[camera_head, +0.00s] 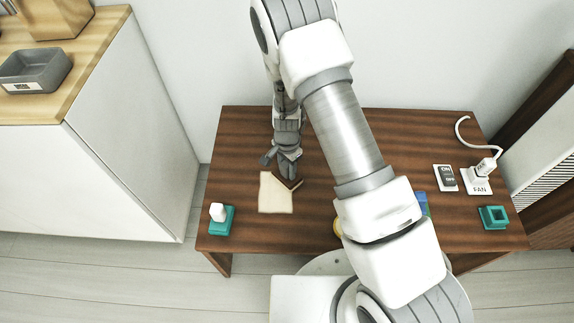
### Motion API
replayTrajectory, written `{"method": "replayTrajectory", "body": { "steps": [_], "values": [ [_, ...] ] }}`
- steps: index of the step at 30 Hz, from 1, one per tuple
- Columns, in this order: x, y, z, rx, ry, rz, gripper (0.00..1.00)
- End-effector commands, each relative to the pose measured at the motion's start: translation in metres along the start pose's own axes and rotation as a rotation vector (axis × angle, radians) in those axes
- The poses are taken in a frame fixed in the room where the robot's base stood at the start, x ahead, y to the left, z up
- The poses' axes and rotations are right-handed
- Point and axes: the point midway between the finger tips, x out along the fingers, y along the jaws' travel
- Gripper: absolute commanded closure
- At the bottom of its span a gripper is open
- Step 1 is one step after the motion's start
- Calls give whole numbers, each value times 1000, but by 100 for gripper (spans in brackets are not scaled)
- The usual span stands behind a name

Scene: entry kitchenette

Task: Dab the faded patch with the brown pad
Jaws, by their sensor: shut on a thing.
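The faded patch (274,198) is a pale cream area on the left part of the brown wooden table (340,239). My gripper (283,167) is over the table at the patch's upper right corner, pointing down. It is shut on the brown pad (291,184), a thin reddish-brown piece, seen partly below the fingers. The pad overlaps the patch's upper right corner in the view. I cannot tell whether it touches the patch or hovers just above it.
A white piece in a teal holder (222,222) stands at the table's front left; an empty teal holder (494,217) is at right. A dark switch plate (445,178) and a FAN plug with a white cord (480,180) lie nearby. My arm hides blue and yellow things.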

Motion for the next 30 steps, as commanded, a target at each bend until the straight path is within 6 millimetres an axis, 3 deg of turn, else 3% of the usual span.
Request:
{"method": "replayTrajectory", "body": {
  "steps": [30],
  "values": [
    [2, -13, -13, 1, 0, 0, 100]
  ]
}}
